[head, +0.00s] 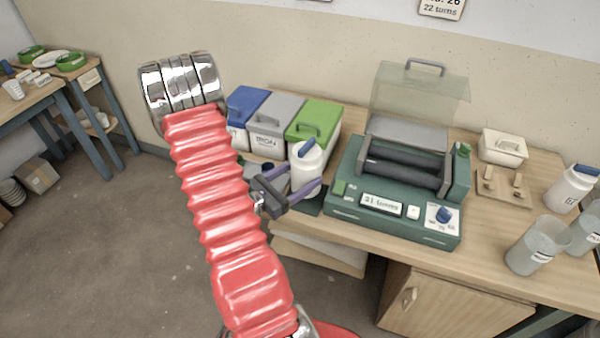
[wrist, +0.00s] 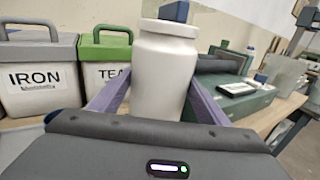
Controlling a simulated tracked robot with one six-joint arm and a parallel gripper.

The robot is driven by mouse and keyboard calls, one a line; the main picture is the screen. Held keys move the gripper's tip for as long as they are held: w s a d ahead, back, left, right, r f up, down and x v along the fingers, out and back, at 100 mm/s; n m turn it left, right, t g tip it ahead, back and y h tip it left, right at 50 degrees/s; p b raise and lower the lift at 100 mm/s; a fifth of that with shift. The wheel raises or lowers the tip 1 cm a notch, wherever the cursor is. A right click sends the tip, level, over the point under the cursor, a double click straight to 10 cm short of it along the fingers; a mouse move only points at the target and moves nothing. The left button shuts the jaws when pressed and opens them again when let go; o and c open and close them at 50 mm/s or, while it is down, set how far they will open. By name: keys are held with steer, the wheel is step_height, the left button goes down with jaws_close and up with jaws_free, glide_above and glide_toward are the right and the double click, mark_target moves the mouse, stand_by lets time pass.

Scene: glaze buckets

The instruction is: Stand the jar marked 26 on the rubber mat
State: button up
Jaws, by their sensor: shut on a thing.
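A white jar (head: 306,170) with a blue top stands upright between the purple fingers of my gripper (head: 298,192), which is shut on it. In the wrist view the jar (wrist: 163,75) fills the space between the fingers. No number shows on its visible side, so I cannot tell whether it is 26. A dark flat patch (head: 309,207), perhaps the rubber mat, shows just below the jar, left of the green machine. The gripper partly hides it. I cannot tell whether the jar touches it.
The green roller machine (head: 395,222) reads "21 turns"; its clear cover (head: 420,92) is raised. Grey (head: 272,125) and green-lidded (head: 314,122) bins stand behind the jar. Another white jar (head: 569,190) and grey beakers (head: 537,246) stand at the right. A wall sign (head: 441,8) reads "22 turns".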

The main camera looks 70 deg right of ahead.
mark_target(294, 187)
steer(key=shift+f, duration=1.65)
steer(key=o, duration=1.4)
steer(key=shift+o, duration=0.4)
steer(key=shift+f, duration=0.15)
steer(key=v, duration=1.4)
